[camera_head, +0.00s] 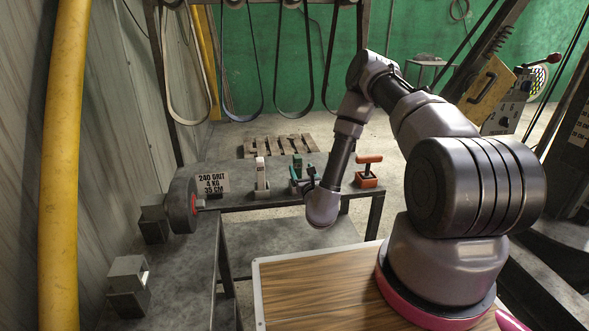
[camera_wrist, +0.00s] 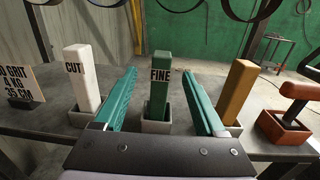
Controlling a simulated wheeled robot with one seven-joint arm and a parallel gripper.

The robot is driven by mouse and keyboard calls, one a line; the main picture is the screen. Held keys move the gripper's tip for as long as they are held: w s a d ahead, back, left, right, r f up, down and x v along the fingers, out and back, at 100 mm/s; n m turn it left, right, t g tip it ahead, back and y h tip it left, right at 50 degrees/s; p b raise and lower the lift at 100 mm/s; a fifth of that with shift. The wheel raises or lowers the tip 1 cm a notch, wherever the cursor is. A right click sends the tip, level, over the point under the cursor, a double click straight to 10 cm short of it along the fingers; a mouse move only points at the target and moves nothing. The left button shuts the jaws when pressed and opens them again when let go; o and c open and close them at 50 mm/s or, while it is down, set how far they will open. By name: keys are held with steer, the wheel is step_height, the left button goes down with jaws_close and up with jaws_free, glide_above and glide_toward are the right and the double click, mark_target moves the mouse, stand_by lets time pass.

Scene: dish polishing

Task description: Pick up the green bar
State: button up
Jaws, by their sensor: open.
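The green bar (camera_wrist: 159,92) stands upright in a small grey holder (camera_wrist: 155,125) on the metal bench in the wrist view. It bears the word FINE. The green bar (camera_head: 297,166) also shows in the head view, partly covered by my gripper. My gripper (camera_wrist: 159,74) is open, with one green finger to the left of the bar and one to its right. There is clear space between the bar and each finger. In the head view my gripper (camera_head: 310,180) is small and dark at the bench's front edge.
A white bar (camera_wrist: 84,80) marked CUT stands left of the green bar, a tan bar (camera_wrist: 237,92) right. An orange-handled block (camera_wrist: 291,118) stands further right. A sign (camera_head: 213,183) and a grinding wheel (camera_head: 181,201) are at the left. Belts (camera_head: 277,100) hang behind the bench (camera_head: 235,198).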

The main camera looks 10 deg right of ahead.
mark_target(301, 166)
steer(key=shift+h, duration=0.3)
steer(key=w, duration=0.1)
steer(key=w+f, duration=0.1)
steer(key=w, duration=0.2)
steer(key=shift+w+d+f, duration=0.2)
steer(key=shift+w+d, duration=0.1)
steer(key=shift+d, duration=0.05)
steer(key=shift+w+a, duration=0.2)
steer(key=shift+w, duration=1.35)
steer(key=shift+w+a, duration=0.15)
steer(key=shift+w, duration=1.35)
jaws_close()
